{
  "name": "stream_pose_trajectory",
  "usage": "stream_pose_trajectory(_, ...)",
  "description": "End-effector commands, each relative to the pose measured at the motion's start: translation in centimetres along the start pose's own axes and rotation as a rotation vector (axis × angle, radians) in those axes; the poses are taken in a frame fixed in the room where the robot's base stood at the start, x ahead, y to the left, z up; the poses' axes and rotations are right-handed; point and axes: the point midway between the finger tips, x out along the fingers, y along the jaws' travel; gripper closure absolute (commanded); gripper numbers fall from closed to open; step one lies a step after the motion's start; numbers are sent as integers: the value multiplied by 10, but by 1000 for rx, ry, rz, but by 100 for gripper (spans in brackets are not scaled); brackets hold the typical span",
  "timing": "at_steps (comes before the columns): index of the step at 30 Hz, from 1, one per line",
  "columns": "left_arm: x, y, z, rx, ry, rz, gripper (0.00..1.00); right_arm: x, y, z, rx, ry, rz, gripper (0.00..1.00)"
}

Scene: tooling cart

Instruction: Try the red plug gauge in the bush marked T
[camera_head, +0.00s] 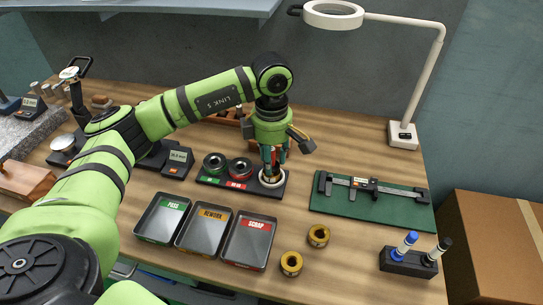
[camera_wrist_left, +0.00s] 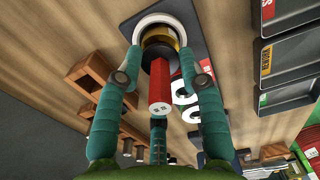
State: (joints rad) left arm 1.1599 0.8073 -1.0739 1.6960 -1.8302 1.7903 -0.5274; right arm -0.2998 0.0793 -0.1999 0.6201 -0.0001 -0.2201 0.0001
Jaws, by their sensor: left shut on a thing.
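My left gripper (camera_head: 272,168) is shut on the red plug gauge (camera_wrist_left: 160,90), with its fingers around the red handle. The gauge's dark end points at a brass bush (camera_wrist_left: 158,38) seated in a white ring (camera_head: 268,192) at the right end of a dark plate; the ring also shows in the wrist view (camera_wrist_left: 139,30). I cannot tell whether the dark end is inside the bush or just above it. Two loose brass bushes, one farther (camera_head: 318,235) and one nearer (camera_head: 291,263), stand on the bench. No T mark is legible. My right gripper is out of view.
A green-marked ring (camera_head: 214,163) and a red-marked ring (camera_head: 240,168) sit left on the plate. PASS (camera_head: 145,232), REWORK (camera_head: 186,243) and SCRAP (camera_head: 234,257) trays lie in front. A caliper (camera_head: 365,186) on a green mat is right. A lamp (camera_head: 404,133) stands behind.

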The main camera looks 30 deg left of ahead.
Motion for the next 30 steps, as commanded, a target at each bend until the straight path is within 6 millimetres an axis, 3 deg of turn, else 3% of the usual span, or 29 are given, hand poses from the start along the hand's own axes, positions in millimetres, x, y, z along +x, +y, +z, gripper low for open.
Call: stream_pose_trajectory(30,8,0,0,0,0,0,100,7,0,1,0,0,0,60)
